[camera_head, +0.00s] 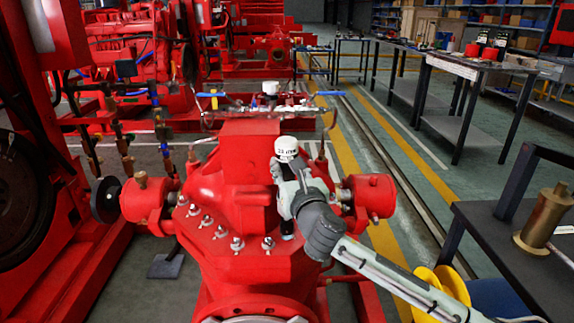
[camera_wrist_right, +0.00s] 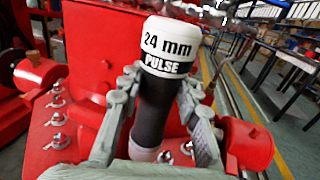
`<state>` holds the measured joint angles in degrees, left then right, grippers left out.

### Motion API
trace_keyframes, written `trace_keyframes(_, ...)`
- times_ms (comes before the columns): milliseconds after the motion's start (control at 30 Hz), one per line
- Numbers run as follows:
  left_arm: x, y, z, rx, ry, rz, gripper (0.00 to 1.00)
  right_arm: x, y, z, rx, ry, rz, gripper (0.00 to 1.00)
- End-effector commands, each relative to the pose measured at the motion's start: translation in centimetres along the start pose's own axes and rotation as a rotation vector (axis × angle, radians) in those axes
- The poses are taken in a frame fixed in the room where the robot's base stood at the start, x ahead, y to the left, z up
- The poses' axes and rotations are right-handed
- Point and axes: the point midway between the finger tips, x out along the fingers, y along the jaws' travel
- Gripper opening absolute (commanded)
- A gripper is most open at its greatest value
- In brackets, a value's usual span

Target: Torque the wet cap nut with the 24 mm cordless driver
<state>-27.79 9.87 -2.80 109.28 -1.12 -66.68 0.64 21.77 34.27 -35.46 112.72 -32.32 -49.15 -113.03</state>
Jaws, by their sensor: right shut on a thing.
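The 24 mm cordless driver (camera_head: 287,149) has a white top and a dark body. In the right wrist view its top (camera_wrist_right: 168,45) reads "24 mm PULSE". My right gripper (camera_head: 285,187) is shut around the driver's dark body and holds it roughly upright over the red pump casing (camera_head: 228,180). Several silver cap nuts (camera_head: 237,243) line the casing's flange, and some show in the right wrist view (camera_wrist_right: 58,140). I cannot tell which one is wet. The driver's lower end is near the right end of the row; whether it touches a nut is hidden. My left gripper is out of view.
Red bearing housings (camera_head: 372,197) flank the casing on both sides. A dark table with a brass cylinder (camera_head: 545,218) stands at the right. Thin pipes with blue-handled valves (camera_head: 212,95) run behind the casing. The floor aisle beyond is open.

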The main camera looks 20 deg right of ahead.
Motion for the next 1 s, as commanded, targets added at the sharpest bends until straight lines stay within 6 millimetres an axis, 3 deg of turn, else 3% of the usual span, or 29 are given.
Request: trace_keyframes(1000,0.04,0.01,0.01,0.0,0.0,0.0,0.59,0.01,-0.12,-0.74,-0.004,0.006,-0.003,0.0)
